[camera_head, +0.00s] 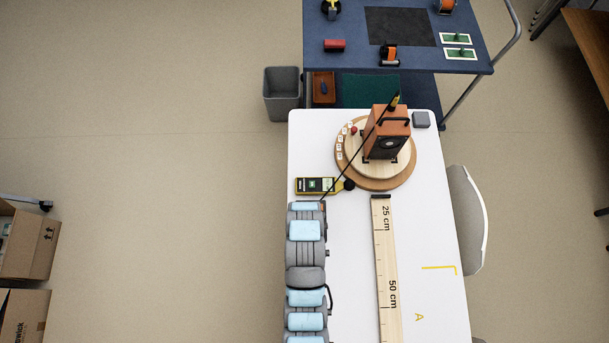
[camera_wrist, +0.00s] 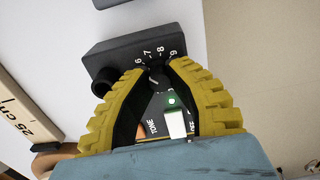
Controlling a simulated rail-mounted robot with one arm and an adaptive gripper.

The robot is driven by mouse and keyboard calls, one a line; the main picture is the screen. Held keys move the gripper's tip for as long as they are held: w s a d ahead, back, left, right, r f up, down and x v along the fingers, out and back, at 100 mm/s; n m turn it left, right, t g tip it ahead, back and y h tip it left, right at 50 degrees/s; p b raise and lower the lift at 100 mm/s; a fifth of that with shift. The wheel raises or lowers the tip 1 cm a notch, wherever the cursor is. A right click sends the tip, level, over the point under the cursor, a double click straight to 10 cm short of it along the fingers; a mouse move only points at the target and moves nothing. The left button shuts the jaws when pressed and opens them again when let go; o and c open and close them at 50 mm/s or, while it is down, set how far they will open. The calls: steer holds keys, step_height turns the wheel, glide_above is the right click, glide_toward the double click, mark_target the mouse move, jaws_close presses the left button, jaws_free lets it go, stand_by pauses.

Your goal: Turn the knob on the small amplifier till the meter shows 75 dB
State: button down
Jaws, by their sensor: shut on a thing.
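In the wrist view my gripper (camera_wrist: 158,71) has its two yellow ribbed fingers closed around the dark knob (camera_wrist: 156,82) of the small amplifier (camera_wrist: 112,54). The amplifier is a dark grey box with white scale numbers, about 6 to 9, beyond the fingertips. The fingers hide much of the knob, so its pointer is hard to read. In the head view my arm hides the amplifier and the fingertips. The yellow and black meter (camera_head: 318,185) lies on the white table just beyond my arm's end. Its display shows green, but the reading is too small to make out.
An orange speaker (camera_head: 385,133) stands on a round wooden turntable (camera_head: 374,184). A wooden ruler (camera_head: 384,262) runs along the white table (camera_head: 440,220). A black ball (camera_head: 348,184) sits at the meter's right end. A grey bin (camera_head: 282,95) stands beyond the table.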

stand_by(0.3)
steer(key=c, duration=1.2)
jaws_free()
